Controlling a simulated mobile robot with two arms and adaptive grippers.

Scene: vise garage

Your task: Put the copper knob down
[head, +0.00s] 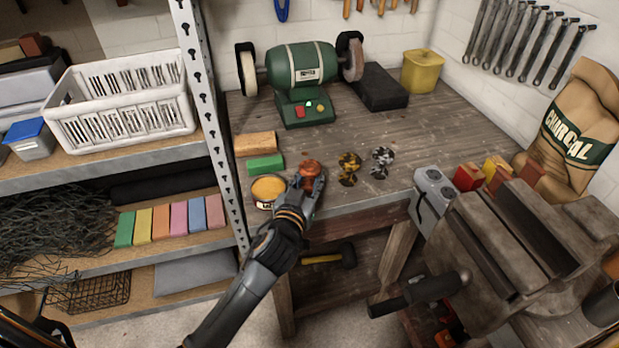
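The copper knob (311,168) is a small reddish-orange lobed knob near the front left of the wooden workbench (440,130). My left gripper (309,181) reaches in from below, with its fingertips at the near side of the knob, and looks shut on it. The fingers partly hide the knob's lower part. I cannot tell whether the knob touches the bench top. A dark and yellow knob (349,168) and a dark and silver knob (382,162) stand in a row to its right. My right gripper is not in view.
An open tin of orange paste (268,188) stands close left of the gripper. A green bar (265,165) and a tan block (255,144) lie behind it. A green bench grinder (305,75) stands at the back, a vise (520,250) at the right. The bench centre-right is clear.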

